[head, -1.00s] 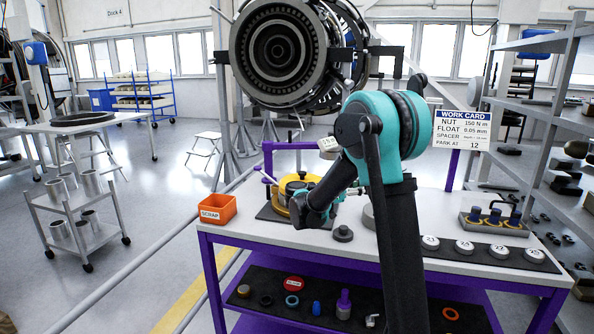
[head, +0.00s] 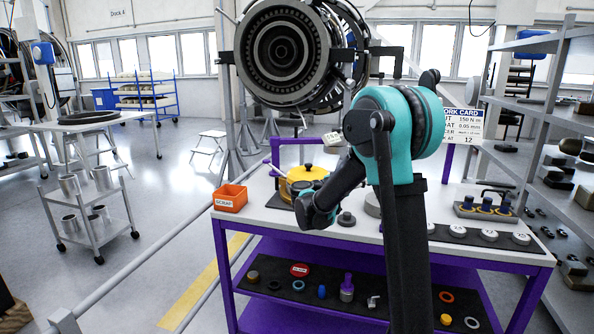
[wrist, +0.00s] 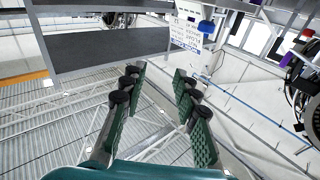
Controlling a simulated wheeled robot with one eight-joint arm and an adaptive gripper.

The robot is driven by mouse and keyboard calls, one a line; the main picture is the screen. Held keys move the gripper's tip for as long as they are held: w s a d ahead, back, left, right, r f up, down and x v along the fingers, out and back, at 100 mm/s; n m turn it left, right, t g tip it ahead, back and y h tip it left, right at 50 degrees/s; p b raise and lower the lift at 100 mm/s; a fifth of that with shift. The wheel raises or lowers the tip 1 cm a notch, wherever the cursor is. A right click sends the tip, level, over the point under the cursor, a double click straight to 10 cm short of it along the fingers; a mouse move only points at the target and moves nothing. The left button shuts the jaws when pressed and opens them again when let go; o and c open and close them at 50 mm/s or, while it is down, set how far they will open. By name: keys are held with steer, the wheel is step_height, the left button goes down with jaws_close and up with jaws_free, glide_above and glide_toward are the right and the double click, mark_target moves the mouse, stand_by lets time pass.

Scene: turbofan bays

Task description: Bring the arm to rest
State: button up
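My arm stands in the middle of the head view, with a teal elbow raised in front of the workbench (head: 285,222). Its dark forearm slopes down to the left over the bench, beside the yellow-topped round fixture (head: 308,172). My gripper's fingers are not clear in the head view. In the wrist view my gripper (wrist: 152,105) shows two green padded fingers with black knobs, spread wide apart. Nothing is between them. The wrist view looks past them to a ribbed surface, beams and a shelf.
An orange scrap bin (head: 230,198) sits at the bench's left end. White labelled discs (head: 488,235) and a rack of blue-topped parts (head: 485,207) are at the right. A turbofan (head: 290,55) hangs behind. Grey shelving (head: 570,110) stands right; a cart (head: 95,205) stands left.

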steer(key=w+a+r+n+t+y, duration=0.3)
steer(key=a+r+n+t+y, duration=0.3)
steer(key=r+n+t+y, duration=0.45)
steer(key=s+a+f+n+y, duration=0.5)
steer(key=a+f+y, duration=0.2)
steer(key=f+y, duration=0.25)
steer(key=s+d+f+g, duration=0.1)
steer(key=s+f+g, duration=0.7)
steer(key=s+f, duration=0.75)
steer(key=s+d+f+g+h, duration=0.1)
steer(key=s+d+f+g, duration=0.2)
steer(key=s+f, duration=0.3)
steer(key=s+d+f+m+g+h, duration=0.1)
steer(key=s+d+f+g, duration=0.2)
steer(key=s+f, duration=0.3)
steer(key=s+d, duration=0.1)
steer(key=s, duration=0.1)
steer(key=shift+s+d+h, duration=0.15)
steer(key=shift+s+h, duration=0.25)
